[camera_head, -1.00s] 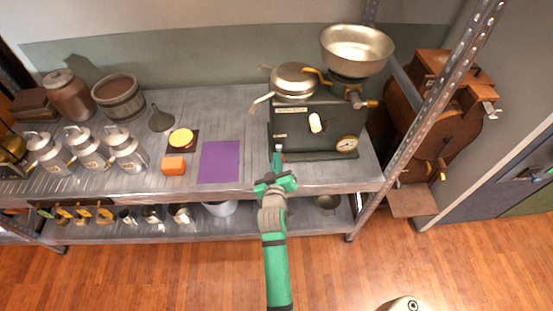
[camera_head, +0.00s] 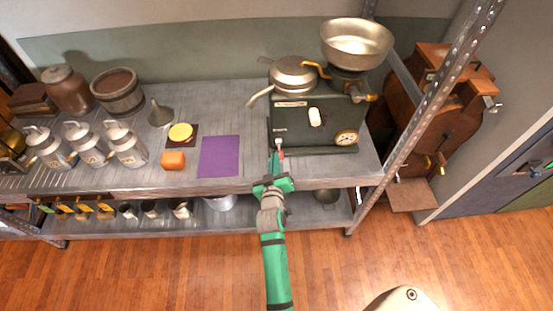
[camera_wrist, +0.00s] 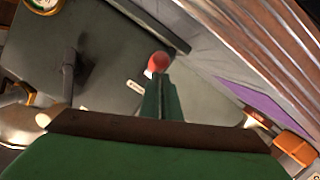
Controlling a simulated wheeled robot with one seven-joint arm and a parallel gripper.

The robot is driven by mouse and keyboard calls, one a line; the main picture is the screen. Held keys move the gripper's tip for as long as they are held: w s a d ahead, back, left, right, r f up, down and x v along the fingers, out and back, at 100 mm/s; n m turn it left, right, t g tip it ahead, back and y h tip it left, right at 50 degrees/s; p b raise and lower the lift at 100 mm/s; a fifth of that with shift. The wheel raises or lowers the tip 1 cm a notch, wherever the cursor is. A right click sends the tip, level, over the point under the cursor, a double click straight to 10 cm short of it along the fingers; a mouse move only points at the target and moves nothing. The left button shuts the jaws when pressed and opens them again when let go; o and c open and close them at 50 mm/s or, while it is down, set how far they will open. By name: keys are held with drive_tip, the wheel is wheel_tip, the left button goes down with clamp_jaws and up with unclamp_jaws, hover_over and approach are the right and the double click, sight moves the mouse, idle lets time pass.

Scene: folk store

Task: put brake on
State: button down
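The dark green separator machine (camera_head: 315,122) stands at the right end of the metal shelf, with a metal bowl (camera_head: 357,45) on top. A small red knob (camera_head: 281,154) sits low at its front left corner, apparently the brake handle; its stem is hidden. The wrist view shows it as a red ball (camera_wrist: 158,62) right at my fingertips, by a small label plate (camera_wrist: 135,87). My gripper (camera_head: 274,168) points at the machine from the front. Its green fingers (camera_wrist: 158,98) look closed together. I cannot tell whether they touch the red knob.
A white knob (camera_head: 315,116) and a gauge (camera_head: 346,138) are on the machine's front. A purple mat (camera_head: 219,157) and an orange block (camera_head: 173,160) lie to the left. A metal post (camera_head: 432,110) rises at right. The floor in front is clear.

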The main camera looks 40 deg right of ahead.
drive_tip(key=shift+s+f+g, duration=0.3)
drive_tip(key=shift+f, duration=0.55)
drive_tip(key=shift+s+d+f, duration=0.1)
drive_tip(key=shift+s+d, duration=0.05)
drive_tip(key=shift+d, duration=0.05)
drive_tip(key=shift+s+d, duration=0.1)
wheel_tip(320, 180, up, 4)
drive_tip(key=a, duration=0.3)
drive_tip(key=s+a+f, duration=0.2)
drive_tip(key=s+a, duration=0.4)
drive_tip(key=s, duration=0.1)
drive_tip(key=shift+s, duration=0.1)
